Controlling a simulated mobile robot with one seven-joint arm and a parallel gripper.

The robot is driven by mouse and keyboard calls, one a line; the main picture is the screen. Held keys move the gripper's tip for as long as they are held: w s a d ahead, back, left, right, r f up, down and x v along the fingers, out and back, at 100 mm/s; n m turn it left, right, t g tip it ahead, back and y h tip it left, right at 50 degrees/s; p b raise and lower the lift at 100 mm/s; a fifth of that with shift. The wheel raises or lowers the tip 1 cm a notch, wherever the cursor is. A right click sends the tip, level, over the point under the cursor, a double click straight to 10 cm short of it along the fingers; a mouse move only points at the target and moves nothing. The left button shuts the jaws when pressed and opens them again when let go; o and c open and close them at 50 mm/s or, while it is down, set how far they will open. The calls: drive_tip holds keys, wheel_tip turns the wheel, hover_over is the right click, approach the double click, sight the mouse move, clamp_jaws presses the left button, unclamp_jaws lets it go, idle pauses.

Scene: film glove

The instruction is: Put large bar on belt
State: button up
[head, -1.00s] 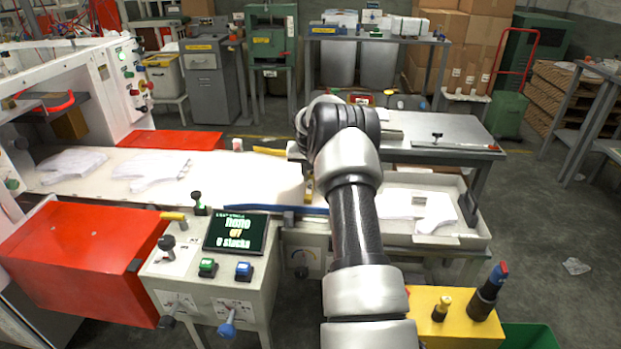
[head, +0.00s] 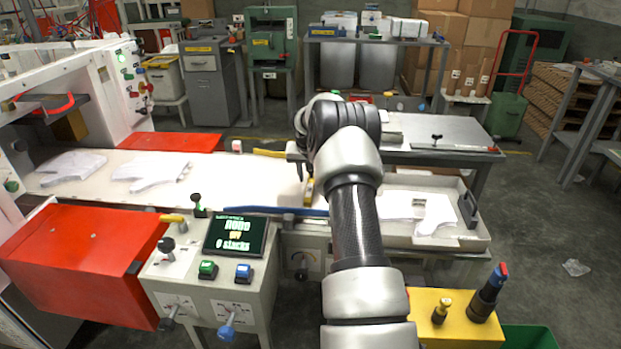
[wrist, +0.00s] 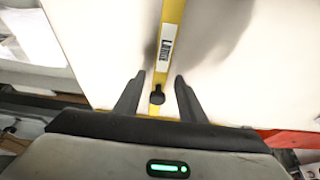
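A yellow bar with a white label starting with "L" (wrist: 167,45) runs up the wrist view across a white surface. A dark knob (wrist: 157,95) stands on it near my gripper. In the head view a yellow bar (head: 309,190) shows at the right end of the white belt (head: 235,180), partly hidden by my arm. My gripper (wrist: 157,88) is open, its two dark fingers on either side of the knob with gaps on both sides. Its fingers are mostly hidden behind my wrist in the head view.
White glove-shaped sheets (head: 150,172) lie on the belt's left part. A tray (head: 475,238) with white sheets stands to the right. A control box with a screen (head: 237,236) stands in front. Another yellow strip (head: 268,153) lies at the belt's back edge.

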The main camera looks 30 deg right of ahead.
drive_tip(key=p+v, duration=0.1)
drive_tip(key=v, duration=1)
